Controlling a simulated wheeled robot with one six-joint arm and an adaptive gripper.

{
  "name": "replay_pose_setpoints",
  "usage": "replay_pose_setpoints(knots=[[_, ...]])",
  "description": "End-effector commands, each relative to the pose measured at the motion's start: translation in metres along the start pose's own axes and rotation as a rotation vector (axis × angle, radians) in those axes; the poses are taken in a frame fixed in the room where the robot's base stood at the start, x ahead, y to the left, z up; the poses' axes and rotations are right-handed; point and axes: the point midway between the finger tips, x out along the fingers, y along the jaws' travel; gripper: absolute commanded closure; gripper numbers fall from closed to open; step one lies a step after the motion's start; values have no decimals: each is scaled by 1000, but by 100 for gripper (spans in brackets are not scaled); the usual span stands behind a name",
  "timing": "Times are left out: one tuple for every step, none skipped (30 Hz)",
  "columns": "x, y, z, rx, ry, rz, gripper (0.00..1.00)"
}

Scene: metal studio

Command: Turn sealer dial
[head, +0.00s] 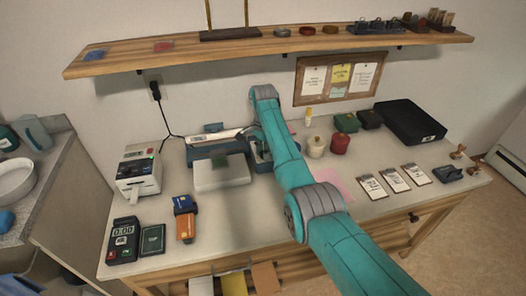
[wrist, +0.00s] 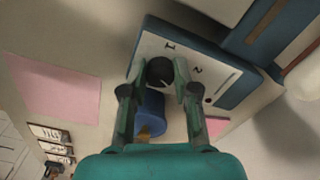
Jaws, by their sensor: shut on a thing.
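The sealer (head: 220,144) stands at the back of the bench, left of centre, with a long pale top and a white plate in front of it. My arm hides its right end in the head view. In the wrist view its panel (wrist: 229,78) is white with a blue-green edge and number marks. The black round dial (wrist: 160,72) sits on this panel with a pale pointer line. My gripper (wrist: 167,80) is at the dial, with its two fingers shut on it from either side. Its fingertips are mostly hidden in the head view.
A blue cylindrical thing (wrist: 150,112) lies just below the dial between the fingers. A pink sheet (wrist: 55,86) lies on the bench. A red jar (head: 340,143) and a cream jar (head: 315,147) stand right of my arm. A wooden shelf (head: 230,50) hangs above the bench.

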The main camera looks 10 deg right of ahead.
Motion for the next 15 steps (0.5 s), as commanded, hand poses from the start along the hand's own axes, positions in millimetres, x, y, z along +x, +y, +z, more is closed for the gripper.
replay_pose_setpoints(knots=[[0, 0, 0, 4, 0, 0, 100], [0, 0, 0, 7, 0, 0, 100], [0, 0, 0, 9, 0, 0, 100], [0, 0, 0, 10, 0, 0, 100], [0, 0, 0, 11, 0, 0, 100], [0, 0, 0, 11, 0, 0, 100], [0, 0, 0, 11, 0, 0, 100], [0, 0, 0, 11, 0, 0, 100], [0, 0, 0, 11, 0, 0, 100], [0, 0, 0, 11, 0, 0, 100], [0, 0, 0, 11, 0, 0, 100], [0, 0, 0, 11, 0, 0, 100], [0, 0, 0, 11, 0, 0, 100], [0, 0, 0, 10, 0, 0, 68], [0, 0, 0, 10, 0, 0, 58]])
